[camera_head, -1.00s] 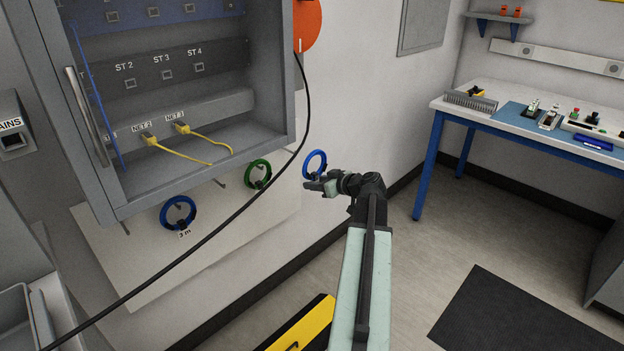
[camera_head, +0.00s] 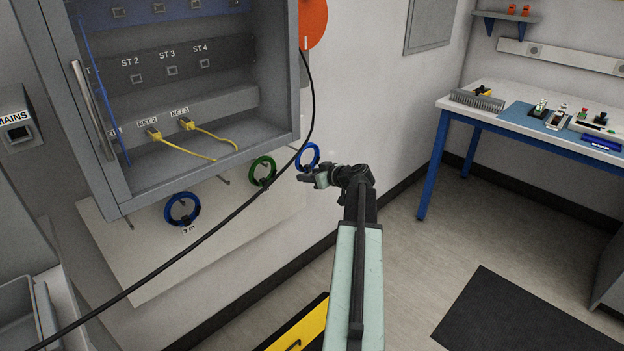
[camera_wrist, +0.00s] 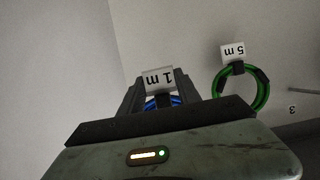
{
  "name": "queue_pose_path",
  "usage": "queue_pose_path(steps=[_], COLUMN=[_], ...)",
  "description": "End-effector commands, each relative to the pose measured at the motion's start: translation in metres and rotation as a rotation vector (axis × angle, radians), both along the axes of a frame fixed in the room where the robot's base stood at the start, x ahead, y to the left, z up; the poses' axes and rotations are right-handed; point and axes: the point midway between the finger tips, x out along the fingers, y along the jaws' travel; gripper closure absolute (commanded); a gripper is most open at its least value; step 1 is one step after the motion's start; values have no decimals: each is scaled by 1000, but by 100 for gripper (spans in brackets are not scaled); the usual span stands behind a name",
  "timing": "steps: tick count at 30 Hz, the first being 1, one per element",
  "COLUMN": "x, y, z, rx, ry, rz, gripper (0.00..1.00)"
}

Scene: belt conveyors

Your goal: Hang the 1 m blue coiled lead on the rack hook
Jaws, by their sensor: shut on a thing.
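My gripper (camera_head: 308,176) is shut on the blue coiled lead (camera_head: 315,152) and holds it up in front of the white rack panel. In the wrist view the blue lead (camera_wrist: 176,101) shows only in part between the fingers, with its "1 m" tag (camera_wrist: 158,80) towards the camera. A green coiled lead (camera_head: 252,178) hangs to the left of my gripper; the wrist view shows it (camera_wrist: 222,103) with a "5 m" tag. A larger blue coil (camera_head: 168,213) marked "3 m" hangs further left. A bare hook (camera_head: 224,181) shows between the green and larger blue coils. Whether a hook lies behind the held lead is hidden.
An open grey cabinet (camera_head: 120,205) with yellow cables stands above the panel. A black cable (camera_head: 215,228) droops across the front of the panel.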

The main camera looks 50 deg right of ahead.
Motion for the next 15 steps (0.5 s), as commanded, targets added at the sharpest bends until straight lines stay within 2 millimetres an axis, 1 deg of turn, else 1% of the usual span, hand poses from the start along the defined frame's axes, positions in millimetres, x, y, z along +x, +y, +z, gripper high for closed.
queue_pose_path(steps=[15], x=[36], y=[-4], z=[-3], rx=[0], ry=[0], rz=[-1], gripper=[100])
